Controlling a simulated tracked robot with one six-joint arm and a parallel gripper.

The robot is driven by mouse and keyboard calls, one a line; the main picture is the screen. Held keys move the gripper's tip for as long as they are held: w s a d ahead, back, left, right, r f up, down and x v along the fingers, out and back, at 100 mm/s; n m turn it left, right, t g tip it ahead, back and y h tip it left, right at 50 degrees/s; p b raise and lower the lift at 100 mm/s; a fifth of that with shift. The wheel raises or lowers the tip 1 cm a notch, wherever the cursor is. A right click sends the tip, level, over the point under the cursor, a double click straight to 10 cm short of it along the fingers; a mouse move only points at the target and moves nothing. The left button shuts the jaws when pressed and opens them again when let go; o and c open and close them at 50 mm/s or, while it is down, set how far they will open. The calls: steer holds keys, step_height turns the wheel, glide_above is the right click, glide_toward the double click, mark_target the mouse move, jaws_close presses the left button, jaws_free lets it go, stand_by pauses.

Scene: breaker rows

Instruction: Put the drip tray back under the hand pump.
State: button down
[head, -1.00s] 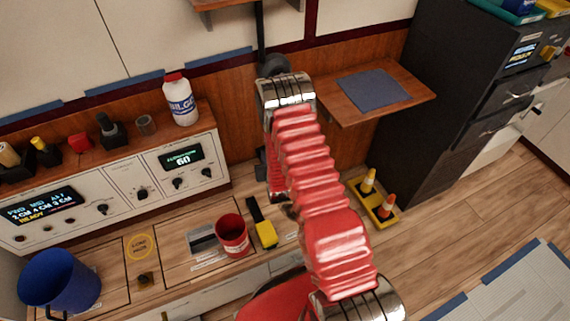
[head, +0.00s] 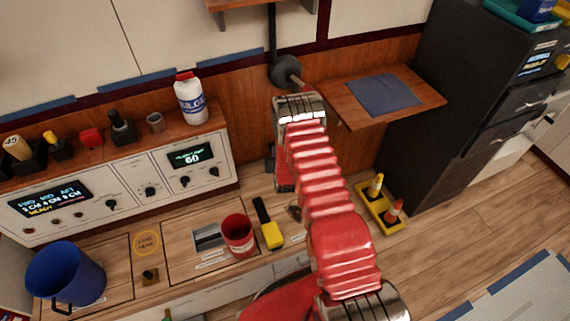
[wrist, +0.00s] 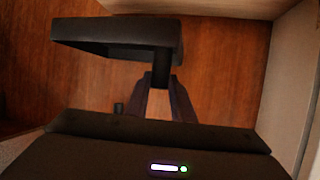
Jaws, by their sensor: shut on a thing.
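My gripper (wrist: 161,88) is in the wrist view, its two fingers shut on the stem of a black, shallow, square-sided piece, which looks like the drip tray (wrist: 115,31). The tray is beyond the fingertips, up and to the left, in front of a reddish wood surface. In the head view my red ribbed arm hides the gripper and the tray. A dark round fitting with a wooden rod (head: 285,70) sits on a black upright pipe just above the arm's bend. It may be the hand pump; I cannot tell for certain.
A wooden side shelf (head: 345,108) with a blue mat juts out right of the arm. A black cabinet (head: 440,110) stands beyond it. The counter holds a red mug (head: 238,229), a yellow-ended tool (head: 271,235) and a blue bucket (head: 66,272). Pale walls border the wrist view.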

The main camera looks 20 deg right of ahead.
steer(key=shift+f, duration=2.1)
steer(key=shift+f, duration=2.1)
steer(key=c, duration=1.5)
jaws_free()
steer(key=shift+f, duration=0.1)
steer(key=v, duration=1.2)
